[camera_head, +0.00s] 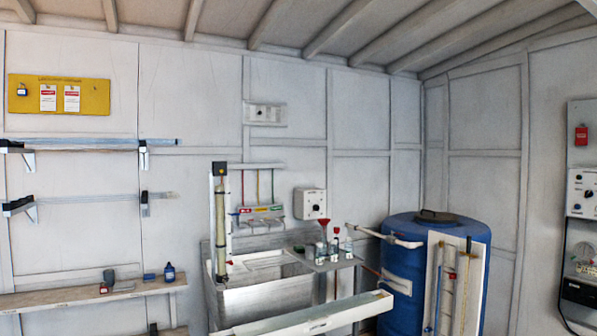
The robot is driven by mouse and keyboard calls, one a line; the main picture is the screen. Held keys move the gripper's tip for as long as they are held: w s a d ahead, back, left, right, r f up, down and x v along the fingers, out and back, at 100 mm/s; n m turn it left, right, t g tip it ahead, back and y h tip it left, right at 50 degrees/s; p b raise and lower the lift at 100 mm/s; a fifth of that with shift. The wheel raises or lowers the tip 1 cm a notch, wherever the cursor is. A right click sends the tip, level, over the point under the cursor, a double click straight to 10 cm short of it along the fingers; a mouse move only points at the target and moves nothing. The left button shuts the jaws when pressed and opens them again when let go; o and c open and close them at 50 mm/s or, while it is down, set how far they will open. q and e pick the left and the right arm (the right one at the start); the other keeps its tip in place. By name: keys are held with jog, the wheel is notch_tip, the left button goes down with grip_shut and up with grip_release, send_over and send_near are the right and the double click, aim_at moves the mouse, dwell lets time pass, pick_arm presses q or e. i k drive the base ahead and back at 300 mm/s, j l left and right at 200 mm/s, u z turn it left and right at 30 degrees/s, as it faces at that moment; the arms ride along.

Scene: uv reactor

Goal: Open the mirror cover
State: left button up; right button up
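I cannot tell for certain which part is the mirror cover. Neither of my grippers shows in the head view.
A blue barrel (403,262) with a dark lid stands right of centre, with white pipes and upright gauge boards at its front. A small shelf of bottles (328,250) sits beside the basin. Wall shelves (92,145) and a wooden bench (90,293) are on the left.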

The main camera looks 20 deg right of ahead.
aim_at(220, 167)
jog(key=z, duration=0.2)
jog(key=i, duration=0.85)
jog(key=z, duration=0.05)
